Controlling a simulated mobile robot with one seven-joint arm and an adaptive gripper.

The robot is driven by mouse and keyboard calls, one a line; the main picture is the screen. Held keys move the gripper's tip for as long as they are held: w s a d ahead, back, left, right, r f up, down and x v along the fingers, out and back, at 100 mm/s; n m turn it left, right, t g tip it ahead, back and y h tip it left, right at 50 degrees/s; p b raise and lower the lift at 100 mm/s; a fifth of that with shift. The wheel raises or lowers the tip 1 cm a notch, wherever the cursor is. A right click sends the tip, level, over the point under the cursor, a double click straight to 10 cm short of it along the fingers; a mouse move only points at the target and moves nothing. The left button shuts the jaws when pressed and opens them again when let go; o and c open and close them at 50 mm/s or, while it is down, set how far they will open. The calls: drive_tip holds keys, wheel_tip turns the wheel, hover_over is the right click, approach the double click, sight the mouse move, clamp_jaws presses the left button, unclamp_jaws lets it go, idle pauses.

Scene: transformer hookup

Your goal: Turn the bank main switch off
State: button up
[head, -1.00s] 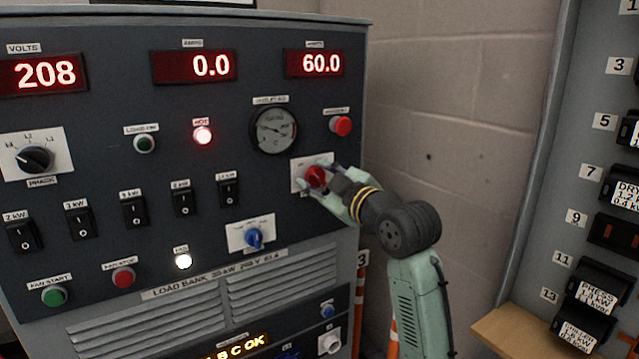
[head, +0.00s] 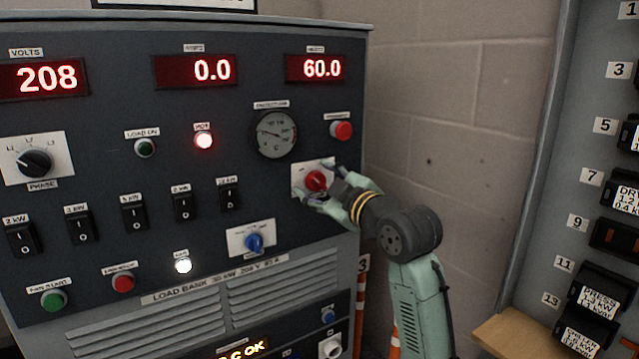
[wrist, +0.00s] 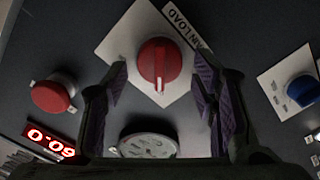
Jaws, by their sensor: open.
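The bank main switch is a red rotary knob (head: 316,181) on a white plate at the right of the load bank panel. In the wrist view the red knob (wrist: 160,60) shows a white mark pointing down in the picture, towards the round gauge. A label partly reading "LOAD" (wrist: 188,27) lies along the plate's edge. My gripper (head: 321,185) is open in front of the plate, one finger above right of the knob and one below left. In the wrist view the fingers (wrist: 161,75) stand either side of the knob with gaps. The plate's small lettering is unreadable.
A red button (head: 341,130) sits above right of the knob and a round gauge (head: 276,134) above left. A blue knob (head: 254,242) is below left. A breaker panel (head: 560,200) stands at the right, with a bare block wall between.

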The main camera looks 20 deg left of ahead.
drive_tip(key=shift+d, duration=0.1)
drive_tip(key=v, duration=1.2)
